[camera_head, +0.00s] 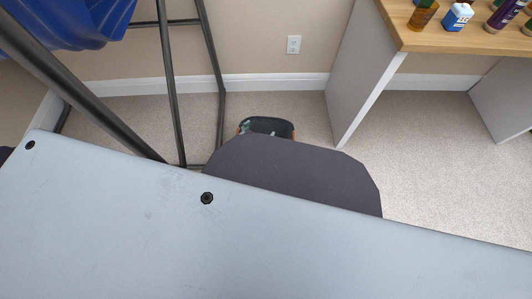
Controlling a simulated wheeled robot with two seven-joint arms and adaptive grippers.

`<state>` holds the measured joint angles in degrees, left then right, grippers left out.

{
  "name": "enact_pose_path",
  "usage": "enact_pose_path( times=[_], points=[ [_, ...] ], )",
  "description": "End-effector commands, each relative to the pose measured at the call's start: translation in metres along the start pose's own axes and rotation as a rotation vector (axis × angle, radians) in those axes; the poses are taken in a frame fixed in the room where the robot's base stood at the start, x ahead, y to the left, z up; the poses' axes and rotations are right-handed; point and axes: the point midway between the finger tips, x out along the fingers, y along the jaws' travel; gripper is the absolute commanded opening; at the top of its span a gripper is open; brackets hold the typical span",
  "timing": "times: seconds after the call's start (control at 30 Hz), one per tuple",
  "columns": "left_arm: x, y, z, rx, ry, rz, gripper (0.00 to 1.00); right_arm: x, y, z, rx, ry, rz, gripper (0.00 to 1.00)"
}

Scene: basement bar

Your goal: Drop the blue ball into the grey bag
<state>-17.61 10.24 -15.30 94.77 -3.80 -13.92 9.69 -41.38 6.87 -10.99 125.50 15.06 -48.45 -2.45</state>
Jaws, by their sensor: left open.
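A dark grey open-topped holder (266,122) with orange at its sides, seemingly the grey bag, stands on the carpet near the wall. Its lower part is hidden behind a dark rounded shape, and I cannot make out what lies inside it. No blue ball can be picked out in the head view. Neither gripper's fingers show, so I cannot see where they are relative to the bag.
A dark metal frame (171,85) with a ridged blue object (65,22) rises at the left. A wood-topped desk (450,38) with bottles and white side panels stands at the right. Carpet (425,150) is clear below it. A pale flat surface fills the front.

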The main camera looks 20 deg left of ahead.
Motion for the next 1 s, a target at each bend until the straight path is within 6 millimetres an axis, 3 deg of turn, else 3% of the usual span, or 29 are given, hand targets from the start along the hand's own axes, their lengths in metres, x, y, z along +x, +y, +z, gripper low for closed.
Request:
enact_pose_path(
  times=[0.27,1.0],
  points=[
    [-0.013,-0.001,0.001,0.0,-0.001,-0.001,0.94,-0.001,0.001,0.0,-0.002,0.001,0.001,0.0],
    [-0.078,0.0,0.001,0.0,-0.001,0.0,0.94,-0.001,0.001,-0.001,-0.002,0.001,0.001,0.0]
  ],
)
